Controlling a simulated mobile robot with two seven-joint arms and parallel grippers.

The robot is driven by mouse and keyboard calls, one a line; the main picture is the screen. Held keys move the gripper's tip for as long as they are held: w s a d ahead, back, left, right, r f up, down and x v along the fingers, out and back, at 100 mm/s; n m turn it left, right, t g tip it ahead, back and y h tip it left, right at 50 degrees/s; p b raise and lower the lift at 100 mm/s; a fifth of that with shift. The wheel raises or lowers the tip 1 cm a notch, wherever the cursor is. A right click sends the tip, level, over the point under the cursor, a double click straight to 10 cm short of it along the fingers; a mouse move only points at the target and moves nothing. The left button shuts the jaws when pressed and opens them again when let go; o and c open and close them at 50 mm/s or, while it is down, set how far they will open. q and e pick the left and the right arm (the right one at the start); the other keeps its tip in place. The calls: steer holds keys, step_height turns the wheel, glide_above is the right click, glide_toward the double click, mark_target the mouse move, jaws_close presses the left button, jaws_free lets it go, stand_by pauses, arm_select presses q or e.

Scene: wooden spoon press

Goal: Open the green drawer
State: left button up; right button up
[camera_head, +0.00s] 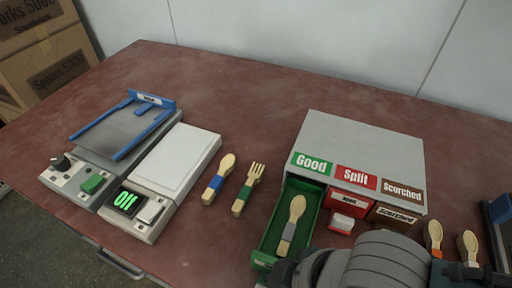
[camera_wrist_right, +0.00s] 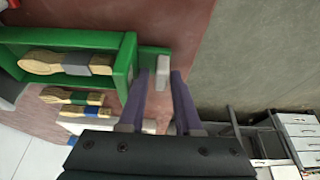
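The green drawer (camera_head: 268,232) under the "Good" label is pulled out of the grey cabinet (camera_head: 362,140). A wooden spoon (camera_head: 294,222) with a grey band lies inside it. The drawer also shows in the right wrist view (camera_wrist_right: 132,52), with a pale handle block (camera_wrist_right: 162,66) at its front. My right gripper (camera_wrist_right: 160,75) has its two purple-grey fingers apart on either side of this block; I see narrow gaps beside it. In the head view its grey wrist covers the area right of the drawer front. My left gripper is not in view.
The red "Split" drawer (camera_head: 348,209) and brown "Scorched" drawer (camera_head: 393,216) sit beside the green one. A spoon (camera_head: 220,178) and fork (camera_head: 249,189) lie left of the cabinet, near a scale (camera_head: 176,161) and a blue-framed press (camera_head: 120,128). More spoons lie at the right. The table's back is clear.

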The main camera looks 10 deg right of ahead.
steer(key=p+v, duration=0.3)
steer(key=v, duration=0.7)
stand_by(0.3)
